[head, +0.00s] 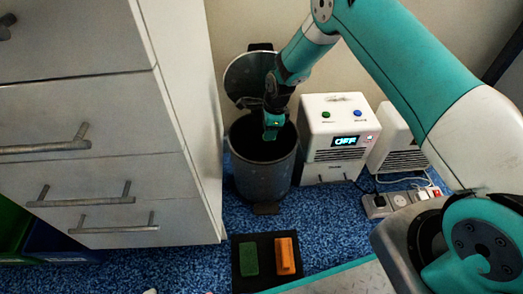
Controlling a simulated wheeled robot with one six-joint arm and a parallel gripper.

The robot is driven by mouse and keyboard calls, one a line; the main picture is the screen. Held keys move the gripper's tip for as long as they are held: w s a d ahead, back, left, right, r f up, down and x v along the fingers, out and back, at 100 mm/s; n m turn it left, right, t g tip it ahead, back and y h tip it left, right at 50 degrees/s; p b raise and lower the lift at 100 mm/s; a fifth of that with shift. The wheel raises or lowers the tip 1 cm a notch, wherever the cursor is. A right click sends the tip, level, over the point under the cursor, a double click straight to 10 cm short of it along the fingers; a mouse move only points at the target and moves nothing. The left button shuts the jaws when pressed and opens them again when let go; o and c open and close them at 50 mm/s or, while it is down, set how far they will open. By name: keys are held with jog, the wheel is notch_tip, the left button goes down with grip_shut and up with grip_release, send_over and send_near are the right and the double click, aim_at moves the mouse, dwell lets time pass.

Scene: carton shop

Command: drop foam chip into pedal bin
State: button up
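The pedal bin (262,175) is a dark grey cylinder standing on the blue carpet, between the drawer cabinet and a white machine. Its round lid (243,78) is raised and leans back toward the wall, so the mouth is open. The pedal (266,208) shows at the front of its base. My gripper (271,132) points down over the bin's mouth, with its tip around rim level. The fingers are small and dark, and I cannot make out their opening. I cannot clearly see a foam chip at the gripper, and the bin's inside is dark.
A white drawer cabinet (100,170) stands close on the left. A white machine (335,140) with an "OFF" display stands right of the bin, near a power strip (400,200). A black mat (267,245) in front holds a green block (249,258) and an orange block (285,256).

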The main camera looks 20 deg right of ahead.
jog(key=shift+o, duration=1.3)
notch_tip(320, 180, up, 17)
jog(key=d+p, duration=0.2)
jog(key=p, duration=0.5)
jog(key=shift+s+d, duration=0.25)
jog(key=shift+d, duration=0.05)
jog(key=shift+r, duration=0.2)
